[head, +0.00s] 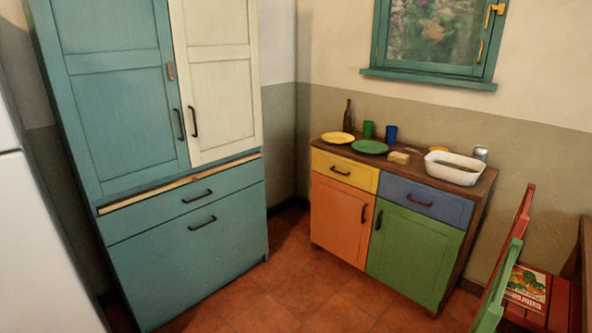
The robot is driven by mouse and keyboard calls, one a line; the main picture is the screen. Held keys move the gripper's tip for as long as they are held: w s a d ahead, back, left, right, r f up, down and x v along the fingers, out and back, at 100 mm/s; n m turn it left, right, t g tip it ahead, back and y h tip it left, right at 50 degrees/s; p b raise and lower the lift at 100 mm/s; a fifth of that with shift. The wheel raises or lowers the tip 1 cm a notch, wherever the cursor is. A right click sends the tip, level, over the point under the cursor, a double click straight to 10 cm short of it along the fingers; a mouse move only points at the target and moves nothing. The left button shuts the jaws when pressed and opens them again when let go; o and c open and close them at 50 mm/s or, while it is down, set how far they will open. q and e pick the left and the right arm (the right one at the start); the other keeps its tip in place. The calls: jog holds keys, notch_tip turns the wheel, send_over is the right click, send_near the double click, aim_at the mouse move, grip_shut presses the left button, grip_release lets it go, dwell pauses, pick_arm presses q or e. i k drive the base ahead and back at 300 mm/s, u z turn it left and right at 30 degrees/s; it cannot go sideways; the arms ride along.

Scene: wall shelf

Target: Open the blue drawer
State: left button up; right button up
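The blue drawer (450,207) is at the upper right of the low wooden sideboard (482,190) in the head view. Its front looks shut, flush with its neighbours. A dark bar handle (419,201) runs across its front. A yellow drawer (362,180) is to its left, and a green door (408,253) is directly below it. Neither of my grippers is in view.
A tall teal cabinet (165,255) stands at the left. An orange door (336,222) is beside the green one. A white basin (453,177) and dishes stand on the sideboard. A red-and-green chair (512,243) is at the right. Tiled floor (305,288) in front is clear.

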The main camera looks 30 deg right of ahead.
aim_at(451, 208)
jog(key=z, duration=0.2)
jog(key=i, duration=1.25)
jog(key=z, duration=0.75)
jog(key=i, duration=0.95)
jog(key=z, duration=1.9)
jog(key=i, duration=1)
jog(key=z, duration=0.75)
